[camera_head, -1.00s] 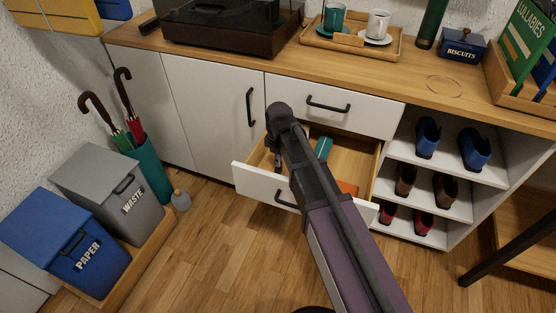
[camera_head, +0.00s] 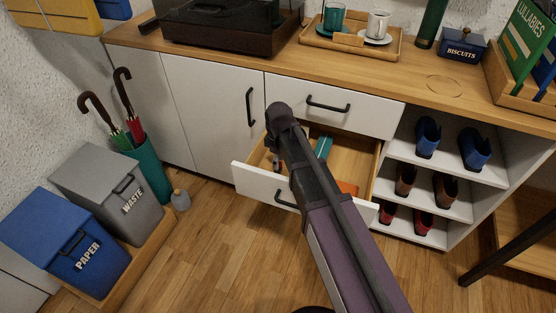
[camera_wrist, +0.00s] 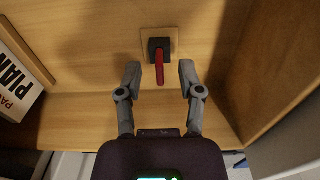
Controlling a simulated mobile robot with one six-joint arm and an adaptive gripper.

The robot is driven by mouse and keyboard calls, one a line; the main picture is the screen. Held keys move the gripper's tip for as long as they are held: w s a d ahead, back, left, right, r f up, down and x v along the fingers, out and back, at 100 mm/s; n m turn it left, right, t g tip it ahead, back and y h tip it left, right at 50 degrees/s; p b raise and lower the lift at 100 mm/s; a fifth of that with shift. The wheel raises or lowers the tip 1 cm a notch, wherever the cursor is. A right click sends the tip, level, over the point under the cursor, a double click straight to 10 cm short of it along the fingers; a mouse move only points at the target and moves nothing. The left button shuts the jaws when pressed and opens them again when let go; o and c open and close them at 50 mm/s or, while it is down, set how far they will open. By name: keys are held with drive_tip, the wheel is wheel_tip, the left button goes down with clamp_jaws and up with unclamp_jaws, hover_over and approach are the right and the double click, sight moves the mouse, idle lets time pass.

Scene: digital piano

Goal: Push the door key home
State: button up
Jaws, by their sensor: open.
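The key appears as a red bar (camera_wrist: 159,68) standing out of a black block (camera_wrist: 154,44) on a small square wooden plate (camera_wrist: 173,34) in the wrist view. How deep it sits cannot be told. My gripper (camera_wrist: 160,76) is open, with one grey finger on each side of the red bar and a gap on both sides. In the head view my gripper (camera_head: 277,162) is over the left part of the open drawer (camera_head: 262,185), and my arm hides much of that area.
The drawer also holds a teal item (camera_head: 323,148) and an orange item (camera_head: 348,187). In the wrist view a white box with lettering (camera_wrist: 18,85) lies at the left and a wooden wall (camera_wrist: 262,70) rises at the right. A closed drawer (camera_head: 365,107) is above.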

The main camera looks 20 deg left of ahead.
drive_tip(key=shift+r+p, duration=2.25)
drive_tip(key=shift+r, duration=0.15)
drive_tip(key=shift+f, duration=0.15)
wheel_tip(320, 180, down, 5)
drive_tip(key=b, duration=0.5)
wheel_tip(320, 180, up, 9)
drive_tip(key=p, duration=0.8)
drive_tip(key=shift+f, duration=0.1)
drive_tip(key=w+a+r+m+t+h+p, duration=0.1)
drive_tip(key=w+r+t+h+p, duration=0.1)
drive_tip(key=r, duration=0.6)
drive_tip(key=w+a+r+m+t+h+p, duration=0.2)
drive_tip(key=r+t+p, duration=0.4)
drive_tip(key=r, duration=0.3)
drive_tip(key=w+a+r+m+t+h+p, duration=0.2)
drive_tip(key=r+t, duration=0.4)
drive_tip(key=r, duration=0.3)
drive_tip(key=shift+w+a+h+p, duration=0.15)
drive_tip(key=shift+w+h+p, duration=0.35)
drive_tip(key=shift+w+p, duration=0.65)
drive_tip(key=shift+w, duration=0.2)
